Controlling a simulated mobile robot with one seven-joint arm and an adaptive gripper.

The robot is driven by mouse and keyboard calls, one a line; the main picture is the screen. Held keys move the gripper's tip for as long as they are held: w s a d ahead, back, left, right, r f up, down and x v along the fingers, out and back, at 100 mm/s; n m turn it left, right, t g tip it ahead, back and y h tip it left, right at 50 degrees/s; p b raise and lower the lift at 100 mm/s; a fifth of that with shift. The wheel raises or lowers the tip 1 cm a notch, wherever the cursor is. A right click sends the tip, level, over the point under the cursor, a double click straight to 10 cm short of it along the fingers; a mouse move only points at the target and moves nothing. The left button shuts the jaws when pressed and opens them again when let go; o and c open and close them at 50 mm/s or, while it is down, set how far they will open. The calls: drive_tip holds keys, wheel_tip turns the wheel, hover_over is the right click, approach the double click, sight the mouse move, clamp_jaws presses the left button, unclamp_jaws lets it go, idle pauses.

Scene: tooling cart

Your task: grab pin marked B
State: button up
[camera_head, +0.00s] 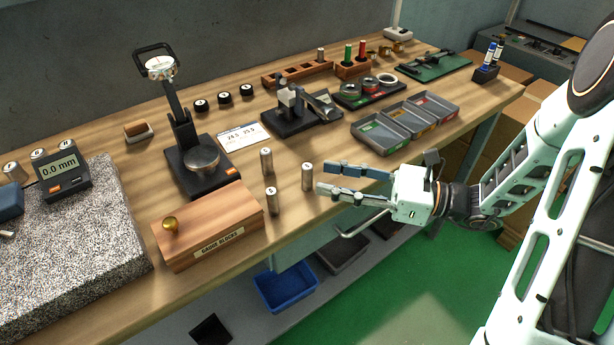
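Three silver cylindrical pins stand upright on the wooden bench in front of my gripper: a rear pin (266,160), a right pin (307,177) and a front-left pin (271,200). No letter is readable on their sides or tops, so I cannot tell which is B. My gripper (322,177) is open and empty, with its fingers pointing left. The right pin stands just beyond the fingertips, roughly in line with the gap. It looks apart from both fingers. The other two pins are farther left.
A wooden gauge block box (215,228) lies front left of the pins, and a dial gauge stand (200,168) behind left. More silver cylinders (39,155) and a digital readout (62,172) are at far left. Grey trays (381,136) lie behind my gripper. The bench's front edge is close.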

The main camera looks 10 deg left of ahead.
sight(307, 172)
drive_tip(key=shift+a+r+b, duration=0.15)
drive_tip(key=shift+a, duration=1.25)
drive_tip(key=shift+a+r+b, duration=0.15)
drive_tip(key=shift+a, duration=1.2)
drive_tip(key=shift+c, duration=0.7)
clamp_jaws()
